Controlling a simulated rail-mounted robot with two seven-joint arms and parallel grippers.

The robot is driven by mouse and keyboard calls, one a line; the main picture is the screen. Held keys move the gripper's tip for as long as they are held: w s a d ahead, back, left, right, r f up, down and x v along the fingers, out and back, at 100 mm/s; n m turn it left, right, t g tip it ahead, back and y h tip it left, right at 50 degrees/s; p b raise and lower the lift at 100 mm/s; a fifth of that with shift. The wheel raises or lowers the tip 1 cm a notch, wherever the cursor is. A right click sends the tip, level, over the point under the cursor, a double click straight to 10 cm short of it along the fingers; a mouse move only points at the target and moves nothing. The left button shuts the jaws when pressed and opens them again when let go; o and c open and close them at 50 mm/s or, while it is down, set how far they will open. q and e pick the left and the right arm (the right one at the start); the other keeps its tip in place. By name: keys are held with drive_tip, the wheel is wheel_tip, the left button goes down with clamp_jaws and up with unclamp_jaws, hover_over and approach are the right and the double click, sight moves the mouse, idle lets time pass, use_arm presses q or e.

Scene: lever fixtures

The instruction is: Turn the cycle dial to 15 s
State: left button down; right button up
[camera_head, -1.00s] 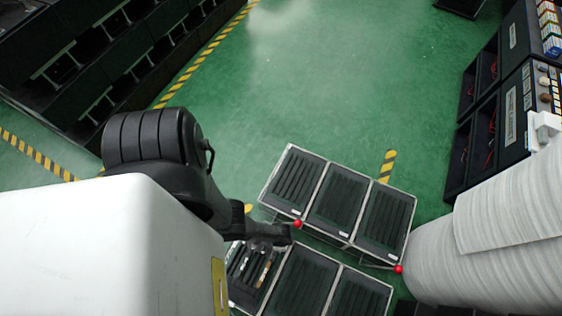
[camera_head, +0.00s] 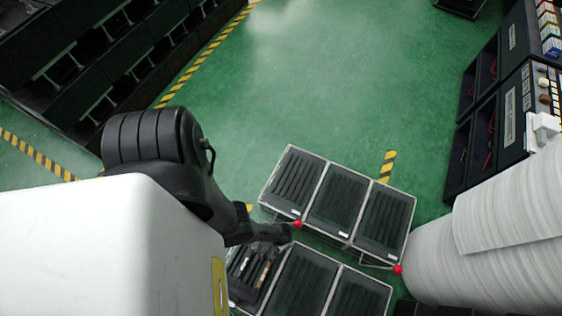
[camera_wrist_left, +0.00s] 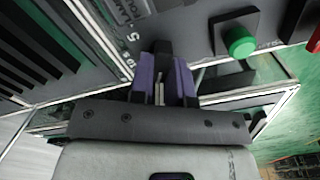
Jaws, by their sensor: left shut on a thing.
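In the left wrist view, my left gripper (camera_wrist_left: 163,82) has purple fingers shut on a dark knob (camera_wrist_left: 163,47), which looks like the cycle dial. The fingers hide most of the knob. White scale marks and a "5" show on the grey panel (camera_wrist_left: 185,18) beside it; I cannot read the full setting. In the head view, my dark left arm reaches in from the left over the front cases; its fingers cannot be made out there. My right gripper is not in view.
A green button (camera_wrist_left: 240,41) on a black block sits right of the fingers. In the head view, dark cases (camera_head: 333,203) with red-tipped levers (camera_head: 297,223) stand at centre. Shelving (camera_head: 100,60) lies left, equipment boxes (camera_head: 515,110) right. Green floor (camera_head: 310,80) beyond is clear.

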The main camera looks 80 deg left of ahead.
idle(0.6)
use_arm(q)
drive_tip(key=c, duration=1.1)
unclamp_jaws()
drive_tip(key=shift+r+p, duration=0.5)
drive_tip(key=shift+r, duration=0.05)
wheel_tip(320, 180, up, 13)
drive_tip(key=p, duration=1)
drive_tip(key=shift+f+p, duration=0.15)
drive_tip(key=shift+p, duration=0.15)
